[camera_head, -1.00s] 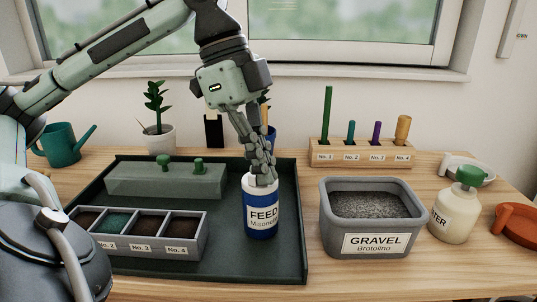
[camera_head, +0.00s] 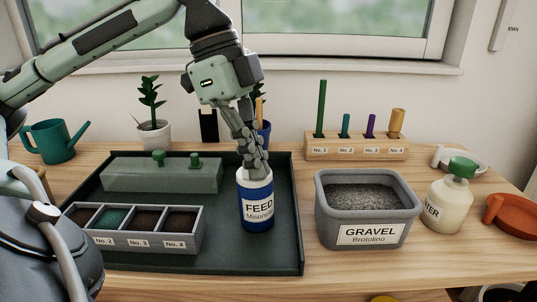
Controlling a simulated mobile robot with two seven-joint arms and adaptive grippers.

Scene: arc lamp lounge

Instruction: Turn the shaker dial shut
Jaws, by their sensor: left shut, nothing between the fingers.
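The shaker (camera_head: 256,205) is a blue and white bottle labelled FEED. It stands upright on the dark tray (camera_head: 270,258), near the tray's right side. My left gripper (camera_head: 257,174) points down onto the shaker's white top, with its fingers shut and nothing held between them. The fingertips are at the top and partly hide it. The dial itself cannot be made out, so its setting cannot be told. My right gripper is not in view.
A peg rack (camera_head: 357,150) stands behind.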

